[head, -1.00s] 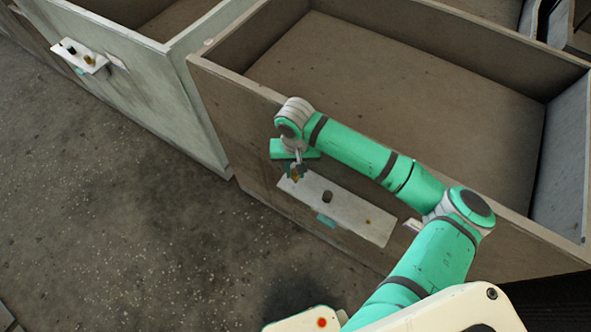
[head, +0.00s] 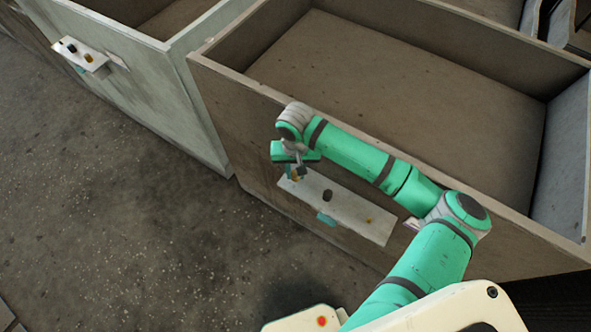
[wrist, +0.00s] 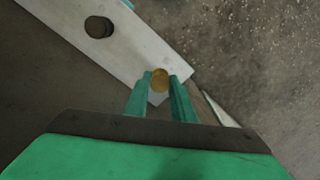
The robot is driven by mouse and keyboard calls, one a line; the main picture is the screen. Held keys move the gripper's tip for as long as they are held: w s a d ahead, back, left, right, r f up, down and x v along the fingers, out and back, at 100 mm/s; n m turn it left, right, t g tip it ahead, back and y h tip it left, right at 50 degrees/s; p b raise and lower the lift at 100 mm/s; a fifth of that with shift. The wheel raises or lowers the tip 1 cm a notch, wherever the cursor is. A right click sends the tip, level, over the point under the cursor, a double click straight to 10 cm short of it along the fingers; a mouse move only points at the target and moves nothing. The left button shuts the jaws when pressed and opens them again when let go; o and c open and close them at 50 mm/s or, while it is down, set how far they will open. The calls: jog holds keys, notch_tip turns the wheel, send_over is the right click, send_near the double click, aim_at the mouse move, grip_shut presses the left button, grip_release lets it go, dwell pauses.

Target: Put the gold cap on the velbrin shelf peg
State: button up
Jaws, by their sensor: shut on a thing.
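My gripper (head: 297,173) is above the left end of a pale shelf (head: 345,217) on the side of the near bin. It is shut on the gold cap (wrist: 160,79), which shows between the fingertips in the wrist view. In the head view the cap is small and partly hidden by the fingers. I cannot tell whether it touches the shelf. A dark round piece (head: 327,195) stands mid-shelf, and a small gold-orange spot (head: 369,220) is near its right end. No readable name shows, so I cannot tell which shelf is velbrin.
A second pale shelf (head: 95,63) on the bin at upper left carries a dark piece (head: 71,48) and a gold piece (head: 88,58). A teal tab (head: 326,218) sits below the near shelf. Bin walls rise behind my gripper. The floor at left is clear.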

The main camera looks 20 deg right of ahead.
jog(key=shift+f, duration=0.55)
jog(key=o, duration=1.1)
notch_tip(320, 180, up, 11)
jog(key=shift+f, duration=0.1)
